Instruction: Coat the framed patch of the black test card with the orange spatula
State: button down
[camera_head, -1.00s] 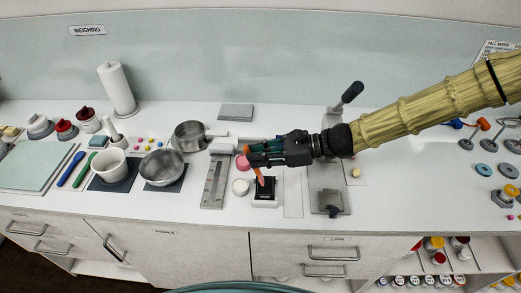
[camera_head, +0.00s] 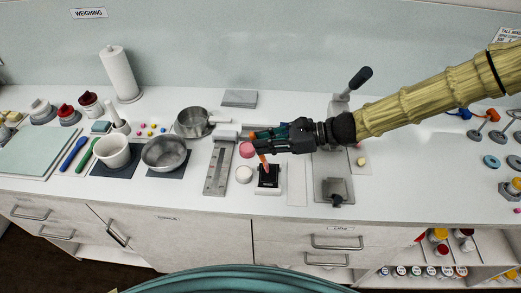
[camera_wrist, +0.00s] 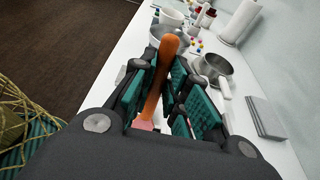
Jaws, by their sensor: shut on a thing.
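My gripper (camera_head: 262,142) is shut on the orange spatula (camera_head: 263,160), whose end points down from the jaws. In the wrist view the orange spatula (camera_wrist: 166,62) stands between the teal finger pads (camera_wrist: 165,95). The black test card (camera_head: 268,176) lies on a white base on the counter, directly below the gripper. The spatula's lower end overlaps the upper part of the card in the head view. I cannot tell whether it touches the card. The framed patch is too small to make out.
A pink lid or jar (camera_head: 247,149) and a white round jar (camera_head: 244,174) stand just left of the card. A metal ruler-like plate (camera_head: 217,170) lies further left, and a metal press (camera_head: 333,180) stands to the right. A steel pot (camera_head: 191,122) is behind left.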

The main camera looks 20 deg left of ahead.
jog(key=shift+w+f, duration=0.1)
jog(key=shift+f, duration=0.1)
jog(key=shift+f, duration=0.55)
dwell(1.0)
jog(key=shift+w+r, duration=0.1)
jog(key=shift+r, duration=0.05)
dwell(1.4)
jog(key=shift+w, duration=0.1)
